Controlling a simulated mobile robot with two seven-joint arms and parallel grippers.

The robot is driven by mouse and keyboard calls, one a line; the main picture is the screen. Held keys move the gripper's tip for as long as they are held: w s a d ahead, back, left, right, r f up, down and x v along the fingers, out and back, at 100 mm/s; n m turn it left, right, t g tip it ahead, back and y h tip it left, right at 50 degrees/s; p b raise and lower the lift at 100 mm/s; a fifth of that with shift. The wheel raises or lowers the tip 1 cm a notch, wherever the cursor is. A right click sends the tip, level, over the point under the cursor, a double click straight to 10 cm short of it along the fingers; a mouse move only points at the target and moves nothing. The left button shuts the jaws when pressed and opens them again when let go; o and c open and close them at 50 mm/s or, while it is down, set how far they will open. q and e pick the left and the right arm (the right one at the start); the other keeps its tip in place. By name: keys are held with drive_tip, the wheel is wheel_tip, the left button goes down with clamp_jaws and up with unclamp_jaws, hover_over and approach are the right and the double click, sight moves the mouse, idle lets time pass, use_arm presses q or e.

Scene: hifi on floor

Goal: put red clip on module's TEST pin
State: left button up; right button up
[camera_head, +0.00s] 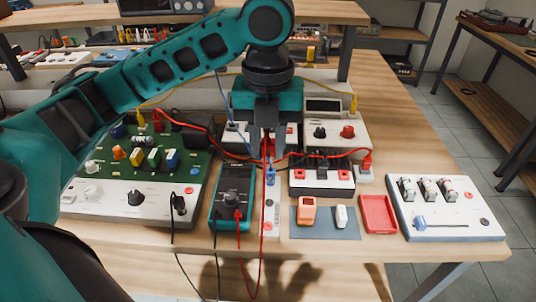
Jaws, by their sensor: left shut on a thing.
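My left gripper (267,153) points down over the middle of the bench, shut on the red clip (268,149), which is mostly hidden between the fingers. A red lead runs from it down past the bench front and back to the teal multimeter (235,186). Below and close to the fingers are a narrow white strip (270,220) with a blue plug and a white module (322,182) with red terminals. I cannot make out the TEST pin or whether the clip touches anything. My right gripper is not in view.
A green circuit board on a white panel (125,203) stands left. A grey mat (325,227) with small parts, a red tray (377,214) and a white switch panel (447,208) lie right. A power supply (336,130) stands behind. Red, blue and yellow wires cross near the gripper.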

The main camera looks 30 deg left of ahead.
sight(268, 141)
use_arm(q)
drive_tip(key=shift+r+p, duration=0.45)
drive_tip(key=shift+r, duration=3.1)
